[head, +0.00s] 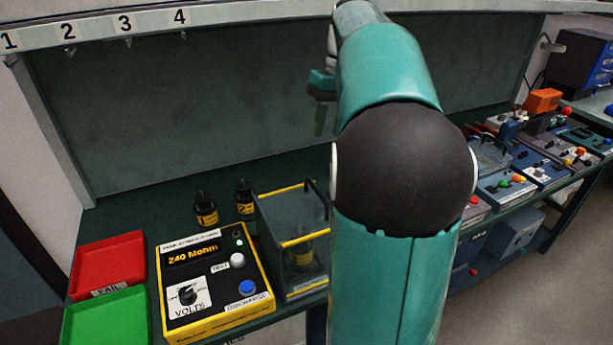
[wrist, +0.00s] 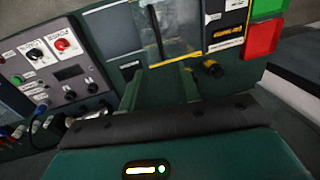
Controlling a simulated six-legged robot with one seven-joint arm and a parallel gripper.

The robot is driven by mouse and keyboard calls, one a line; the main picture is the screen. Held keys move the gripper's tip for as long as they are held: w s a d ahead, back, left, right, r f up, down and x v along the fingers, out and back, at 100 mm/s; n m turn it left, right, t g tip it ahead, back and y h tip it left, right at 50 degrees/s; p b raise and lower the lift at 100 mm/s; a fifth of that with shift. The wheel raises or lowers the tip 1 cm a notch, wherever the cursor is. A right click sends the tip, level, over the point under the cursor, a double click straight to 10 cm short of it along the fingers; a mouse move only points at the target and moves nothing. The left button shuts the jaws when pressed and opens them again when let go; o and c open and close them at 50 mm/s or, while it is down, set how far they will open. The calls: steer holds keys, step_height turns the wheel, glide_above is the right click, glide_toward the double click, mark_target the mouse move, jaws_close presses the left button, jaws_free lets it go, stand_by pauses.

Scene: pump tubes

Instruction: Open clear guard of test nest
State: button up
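The test nest with its clear guard (head: 279,225) stands right of the yellow tester in the head view. The guard has yellow edges and a dark handle (head: 318,197), partly hidden by my arm. It appears shut over a dark bottle (head: 301,252) with a yellow band. In the wrist view the clear guard (wrist: 185,35) and its dark handle (wrist: 155,32) show at top centre. My gripper (wrist: 162,72) is open and empty, its fingers apart below the guard in that picture. In the head view only part of my gripper (head: 321,100) shows, raised behind the arm.
The yellow tester (head: 212,287) reads 240 Mohm. A red tray (head: 107,262) and a green tray (head: 105,318) lie at left. Two bottles marked 1 (head: 206,208) and 2 (head: 244,198) stand behind. Blue-grey instrument boxes (head: 507,187) crowd the right bench.

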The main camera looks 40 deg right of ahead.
steer(key=f, duration=0.4)
steer(key=a+f, duration=0.1)
steer(key=f, duration=0.4)
steer(key=a+f, duration=0.1)
steer(key=f, duration=0.3)
steer(key=shift+w+a+f, duration=0.15)
steer(key=shift+w+f, duration=0.1)
steer(key=shift+w, duration=0.15)
steer(key=shift+c, duration=0.2)
jaws_close()
